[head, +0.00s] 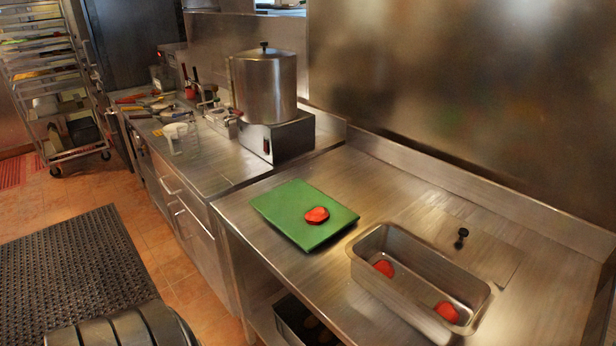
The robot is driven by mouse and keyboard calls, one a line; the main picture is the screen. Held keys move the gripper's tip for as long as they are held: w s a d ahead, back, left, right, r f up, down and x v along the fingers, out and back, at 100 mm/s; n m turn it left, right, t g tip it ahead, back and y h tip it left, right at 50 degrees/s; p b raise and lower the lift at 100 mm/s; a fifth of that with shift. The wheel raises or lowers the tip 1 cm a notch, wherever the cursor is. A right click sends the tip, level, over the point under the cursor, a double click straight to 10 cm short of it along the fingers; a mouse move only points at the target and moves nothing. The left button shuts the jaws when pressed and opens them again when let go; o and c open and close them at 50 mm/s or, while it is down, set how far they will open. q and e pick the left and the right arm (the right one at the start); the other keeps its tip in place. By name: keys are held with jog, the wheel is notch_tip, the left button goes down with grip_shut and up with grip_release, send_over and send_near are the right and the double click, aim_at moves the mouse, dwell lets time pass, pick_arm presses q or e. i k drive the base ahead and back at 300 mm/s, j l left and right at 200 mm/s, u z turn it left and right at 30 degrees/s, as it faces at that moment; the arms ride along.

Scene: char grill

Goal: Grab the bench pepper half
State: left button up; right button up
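One red pepper half (316,215) lies on a green cutting board (278,214) on the steel bench, near its left end. Two more red pieces that look like pepper halves lie inside a rectangular steel pan (395,301) to the right of the board. One piece (384,268) is at the pan's left end and the other (446,312) is at its right end. Neither of my grippers is in view, so I cannot see whether they are open or shut.
A flat steel lid with a black knob (462,234) lies behind the pan. A large pot (265,84) stands on a heater on the adjoining counter, near a clear jug (180,138). A wheeled rack (60,110) stands far left.

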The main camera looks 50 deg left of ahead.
aim_at(318, 214)
jog(key=u, duration=1.45)
jog(key=i+j+z, duration=0.1)
jog(key=z, duration=0.2)
jog(key=k+j, duration=0.05)
jog(key=j, duration=0.05)
